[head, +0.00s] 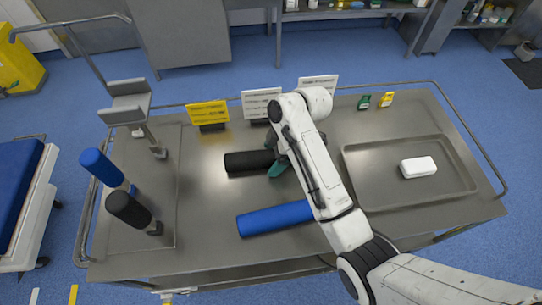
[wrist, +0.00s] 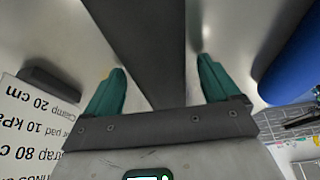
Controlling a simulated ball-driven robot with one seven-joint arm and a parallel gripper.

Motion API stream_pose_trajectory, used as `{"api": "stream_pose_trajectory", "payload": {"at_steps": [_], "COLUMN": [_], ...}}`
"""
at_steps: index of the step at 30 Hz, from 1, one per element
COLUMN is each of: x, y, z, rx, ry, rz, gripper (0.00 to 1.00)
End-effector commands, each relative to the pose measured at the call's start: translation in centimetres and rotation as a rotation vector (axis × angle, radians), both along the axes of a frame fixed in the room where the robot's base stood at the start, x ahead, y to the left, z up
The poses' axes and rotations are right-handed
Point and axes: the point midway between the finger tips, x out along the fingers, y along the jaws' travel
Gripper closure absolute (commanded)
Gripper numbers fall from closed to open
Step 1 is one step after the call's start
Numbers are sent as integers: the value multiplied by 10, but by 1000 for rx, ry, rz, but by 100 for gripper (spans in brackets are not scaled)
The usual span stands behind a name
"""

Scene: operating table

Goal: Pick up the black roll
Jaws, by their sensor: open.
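The black roll (head: 245,161) lies flat on the metal table, left of centre in the head view. Its right end is hidden behind my arm and gripper. My gripper (head: 281,166) is over that right part of the roll, with its green fingers pointing down. In the wrist view, the dark roll (wrist: 145,45) runs between the two spread fingers of my gripper (wrist: 158,88). The fingers are open, one on each side of the roll, and I see no clear contact. I cannot tell their exact height against the roll.
A blue roll (head: 275,219) lies in front, also at the wrist view's right. Upright blue (head: 101,167) and black (head: 128,210) padded posts stand left. Sign cards (head: 208,113) stand behind the black roll. A tray (head: 455,187) with a white block (head: 418,167) is right.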

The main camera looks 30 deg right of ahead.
Motion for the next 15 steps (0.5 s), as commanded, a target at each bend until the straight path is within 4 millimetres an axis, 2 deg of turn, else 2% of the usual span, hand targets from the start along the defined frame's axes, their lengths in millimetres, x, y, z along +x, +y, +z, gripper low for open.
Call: {"api": "stream_pose_trajectory", "payload": {"at_steps": [2,15], "x": [0,0], "y": [0,0], "z": [0,0], "rx": [0,0], "ry": [0,0], "rz": [0,0], "gripper": [17,59]}}
